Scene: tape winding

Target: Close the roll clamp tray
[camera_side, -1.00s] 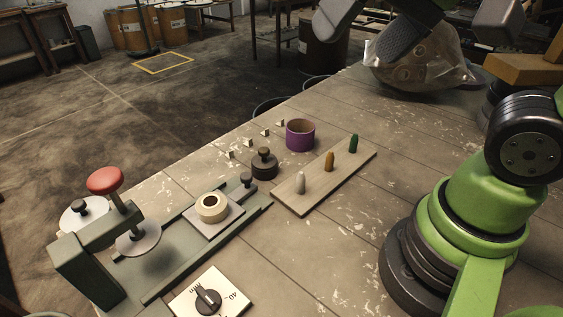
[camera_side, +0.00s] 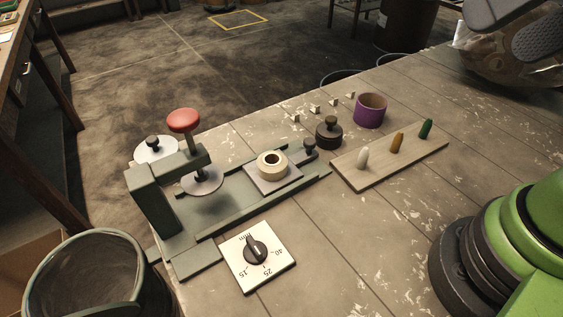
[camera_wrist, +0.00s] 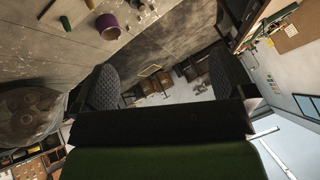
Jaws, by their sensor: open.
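The grey-green roll clamp (camera_side: 150,195) stands on the table at left in the side view. Its red knob (camera_side: 183,120) tops a post with a pale round disc (camera_side: 203,181) below. The tray (camera_side: 265,185), a pale square plate, sits between the rails to the right of the disc, not beneath it. A cream tape roll (camera_side: 272,158) lies on it. A dark knob (camera_side: 310,147) stands at the rails' right end. My gripper (camera_wrist: 168,75) is open and empty in the wrist view, far from the clamp. Its dark fingers also show at the side view's top right.
A dial plate (camera_side: 257,256) lies in front of the clamp. A dark knobbed weight (camera_side: 328,133), purple cup (camera_side: 370,110) and peg board (camera_side: 375,168) with three pegs stand to the right. A clear bag (camera_side: 490,62) is at the back. A bin (camera_side: 95,275) is at lower left.

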